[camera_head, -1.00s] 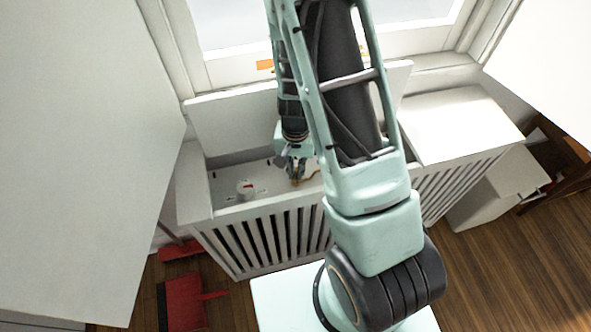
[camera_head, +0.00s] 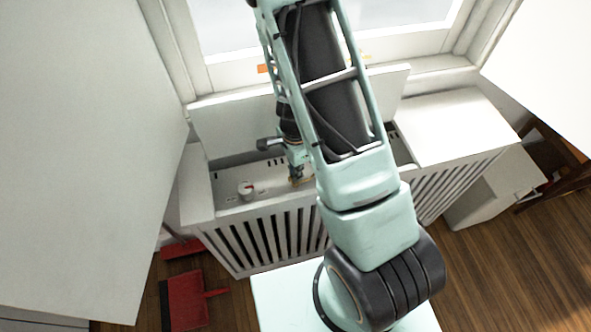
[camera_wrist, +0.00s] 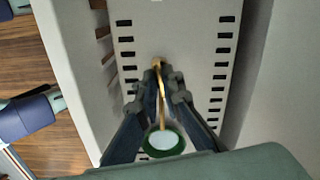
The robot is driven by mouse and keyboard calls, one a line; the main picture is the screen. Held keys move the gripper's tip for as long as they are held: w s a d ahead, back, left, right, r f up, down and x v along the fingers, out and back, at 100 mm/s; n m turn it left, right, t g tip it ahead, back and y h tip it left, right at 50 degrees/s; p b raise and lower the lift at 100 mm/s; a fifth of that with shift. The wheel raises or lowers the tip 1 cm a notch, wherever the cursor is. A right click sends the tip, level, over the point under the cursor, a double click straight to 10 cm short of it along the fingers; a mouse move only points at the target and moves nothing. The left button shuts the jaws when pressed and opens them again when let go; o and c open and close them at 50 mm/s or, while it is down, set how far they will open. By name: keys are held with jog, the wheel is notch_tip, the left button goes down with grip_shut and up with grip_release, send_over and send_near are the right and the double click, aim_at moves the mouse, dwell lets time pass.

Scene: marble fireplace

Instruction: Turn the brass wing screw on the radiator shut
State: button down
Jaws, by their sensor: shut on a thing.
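The brass wing screw (camera_wrist: 161,92) stands on the white radiator top inside the opened cover, in the middle of the wrist view. In the head view its brass colour (camera_head: 295,182) shows low between my fingers. My gripper (camera_wrist: 160,86) is shut on the wing screw, with a finger on each side of its wing. The wing lies nearly along the length of the slotted radiator top (camera_wrist: 175,40). The screw's lower part is hidden by the fingers. A pale disc with a green ring (camera_wrist: 163,142) shows between the finger bases.
A white knob with a red mark (camera_head: 246,189) sits on the radiator top to the left. The raised lid (camera_head: 235,130) stands behind. The slatted front (camera_head: 262,240) rises before my gripper. A red dustpan (camera_head: 187,300) lies on the floor.

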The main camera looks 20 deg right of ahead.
jog(key=shift+m+p, duration=0.3)
jog(key=shift+m, duration=0.9)
jog(key=c, duration=2.1)
grip_release()
notch_tip(320, 180, up, 12)
jog(key=shift+r, duration=0.1)
